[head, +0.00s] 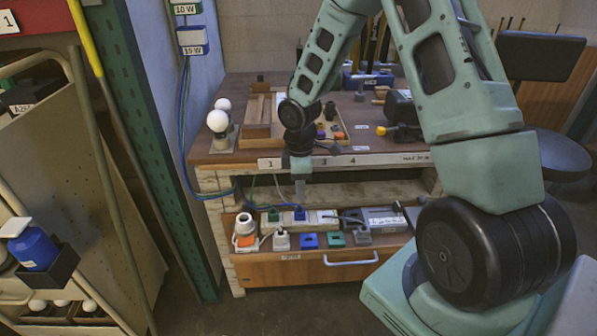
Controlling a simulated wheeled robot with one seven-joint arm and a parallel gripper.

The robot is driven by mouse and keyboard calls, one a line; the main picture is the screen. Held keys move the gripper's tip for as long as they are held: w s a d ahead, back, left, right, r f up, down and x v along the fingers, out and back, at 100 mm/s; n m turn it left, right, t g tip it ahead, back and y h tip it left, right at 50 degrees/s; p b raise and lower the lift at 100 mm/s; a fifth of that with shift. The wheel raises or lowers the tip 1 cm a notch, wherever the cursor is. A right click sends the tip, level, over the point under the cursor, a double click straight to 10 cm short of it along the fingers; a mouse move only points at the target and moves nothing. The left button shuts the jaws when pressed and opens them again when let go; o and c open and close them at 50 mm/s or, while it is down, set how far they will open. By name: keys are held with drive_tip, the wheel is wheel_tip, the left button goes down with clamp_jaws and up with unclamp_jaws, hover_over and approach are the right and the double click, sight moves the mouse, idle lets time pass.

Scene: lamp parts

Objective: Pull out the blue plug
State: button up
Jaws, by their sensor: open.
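A blue plug (300,213) sits upright in a pale power strip (322,217), which lies along the back of the open drawer (300,272). A green plug (273,214) stands in the same strip, just left of the blue one. My gripper (300,194) points down directly above the blue plug, with its fingertips apart and nothing seen between them. It looks slightly above the plug; whether it touches it cannot be told at this size.
In the drawer's front are a grey plug (281,240), a blue block (309,240) and a green block (336,239). Blue and green cables run down the left wall.

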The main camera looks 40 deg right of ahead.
sight(300, 208)
wheel_tip(300, 208, down, 9)
drive_tip(key=shift+f+b, duration=0.1)
drive_tip(key=shift+b, duration=0.55)
clamp_jaws()
drive_tip(key=c, duration=0.5)
unclamp_jaws()
clamp_jaws()
drive_tip(key=shift+r+p, duration=0.7)
drive_tip(key=shift+r, duration=0.05)
drive_tip(key=shift+r+p, duration=2.35)
drive_tip(key=shift+r, duration=0.15)
